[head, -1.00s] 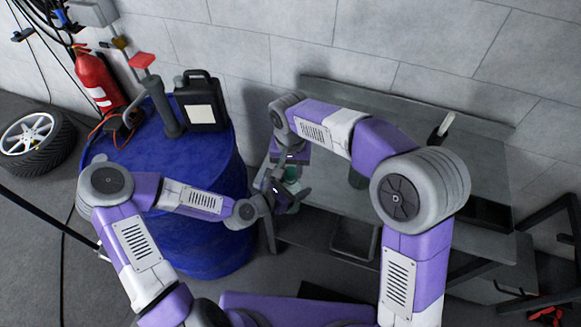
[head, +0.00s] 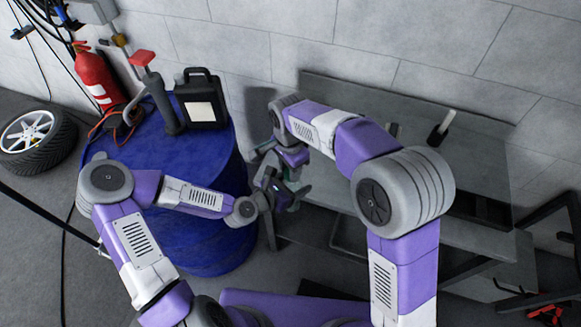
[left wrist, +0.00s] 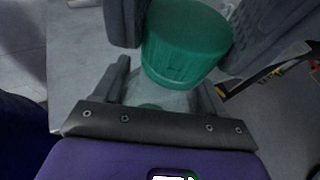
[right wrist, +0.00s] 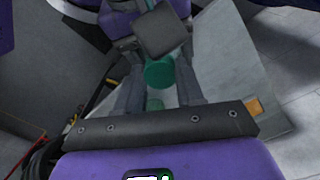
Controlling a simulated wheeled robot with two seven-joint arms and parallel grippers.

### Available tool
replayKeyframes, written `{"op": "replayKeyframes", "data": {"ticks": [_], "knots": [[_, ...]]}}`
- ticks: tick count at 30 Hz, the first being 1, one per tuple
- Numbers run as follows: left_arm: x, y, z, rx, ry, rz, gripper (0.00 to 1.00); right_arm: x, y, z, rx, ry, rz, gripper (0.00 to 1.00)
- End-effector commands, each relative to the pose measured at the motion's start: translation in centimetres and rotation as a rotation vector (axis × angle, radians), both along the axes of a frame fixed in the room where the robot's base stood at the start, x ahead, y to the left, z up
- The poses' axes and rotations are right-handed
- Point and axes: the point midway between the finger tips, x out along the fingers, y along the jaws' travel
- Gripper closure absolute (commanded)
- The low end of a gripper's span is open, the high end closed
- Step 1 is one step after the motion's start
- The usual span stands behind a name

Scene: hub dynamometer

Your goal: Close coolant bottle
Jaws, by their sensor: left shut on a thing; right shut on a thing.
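My right gripper (right wrist: 160,85) is shut on a small teal round piece (right wrist: 160,72), apparently the cap. In the head view the right gripper is just above and left of the left one. In the right wrist view a dark block of the left gripper (right wrist: 160,32) lies just beyond the teal piece, with green behind it. I cannot tell whether cap and bottle touch.
A blue drum (head: 190,235) stands at left with a black jug (head: 202,98) on it. A grey metal bench (head: 470,180) stands at right, holding a black-and-white item (head: 441,128). A fire extinguisher (head: 95,75) and a wheel (head: 35,142) are far left.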

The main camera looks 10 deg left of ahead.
Motion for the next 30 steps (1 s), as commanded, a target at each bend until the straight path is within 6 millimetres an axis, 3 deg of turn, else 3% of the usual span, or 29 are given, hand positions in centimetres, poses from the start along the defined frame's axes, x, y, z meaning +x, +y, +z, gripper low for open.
{"op": "replayKeyframes", "data": {"ticks": [6, 12, 24, 25, 30], "knots": [[0.02, 0.03, -0.01, 0.000, 0.000, 0.001, 1.00, 0.14, 0.15, 0.02, -0.001, -0.004, -0.492, 0.95], [0.01, 0.02, -0.02, 0.001, 0.001, 0.001, 1.00, 0.26, 0.14, -0.02, 0.000, -0.003, -0.814, 0.95], [0.00, 0.02, -0.03, 0.001, 0.001, 0.000, 1.00, 0.30, 0.09, 0.00, 0.001, -0.002, -0.893, 0.95], [0.00, 0.02, -0.03, 0.001, 0.001, 0.000, 1.00, 0.30, 0.09, 0.00, 0.001, -0.002, -0.893, 0.60], [-0.01, 0.00, -0.02, 0.001, 0.001, 0.000, 1.00, 0.28, 0.09, -0.01, 0.001, -0.002, -0.891, 0.37]]}}
